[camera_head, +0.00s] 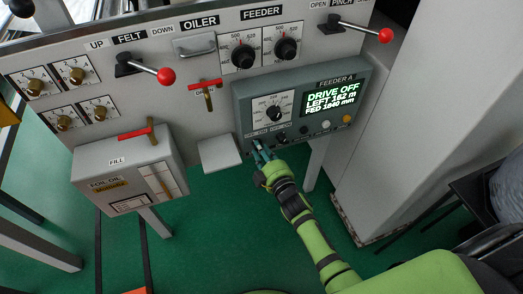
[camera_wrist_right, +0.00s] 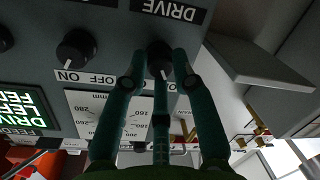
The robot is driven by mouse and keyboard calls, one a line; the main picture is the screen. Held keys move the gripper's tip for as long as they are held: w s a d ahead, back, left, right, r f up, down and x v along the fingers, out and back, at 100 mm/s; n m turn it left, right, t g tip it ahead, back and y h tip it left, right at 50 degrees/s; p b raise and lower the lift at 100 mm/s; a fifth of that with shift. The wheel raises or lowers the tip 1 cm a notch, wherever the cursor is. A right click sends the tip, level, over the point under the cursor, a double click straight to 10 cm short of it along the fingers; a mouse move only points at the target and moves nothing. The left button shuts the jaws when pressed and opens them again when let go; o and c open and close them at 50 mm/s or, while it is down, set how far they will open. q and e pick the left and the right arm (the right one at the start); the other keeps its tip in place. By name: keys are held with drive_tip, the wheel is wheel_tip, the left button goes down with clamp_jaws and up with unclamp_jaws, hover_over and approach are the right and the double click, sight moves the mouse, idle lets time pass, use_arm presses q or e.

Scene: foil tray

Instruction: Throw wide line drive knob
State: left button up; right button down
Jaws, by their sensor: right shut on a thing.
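The feeder panel (camera_head: 358,82) is a grey box labelled FEEDER A, and its screen (camera_head: 332,97) reads DRIVE OFF, LEFT 162 m, FED 1840 mm. My right gripper (camera_head: 256,148) is at the panel's lower left corner, its green arm coming up from below. In the right wrist view its dark teal fingers are closed around a small black knob (camera_wrist_right: 158,52) beside the DRIVE label (camera_wrist_right: 169,10). My left gripper is not in view.
A second black knob (camera_wrist_right: 75,50) sits beside the held one; it also shows in the head view (camera_head: 281,138). A grey box (camera_head: 219,153) juts out left of my gripper.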

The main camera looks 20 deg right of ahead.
drive_tip(key=shift+s+d+f, duration=0.1)
drive_tip(key=shift+f, duration=0.1)
idle(0.3)
drive_tip(key=c, duration=1)
unclamp_jaws()
drive_tip(key=shift+r, duration=0.1)
drive_tip(key=s+d+r, duration=0.1)
drive_tip(key=s, duration=1)
drive_tip(key=shift+s+r, duration=0.25)
drive_tip(key=shift+s, duration=0.1)
drive_tip(key=shift+d, duration=0.1)
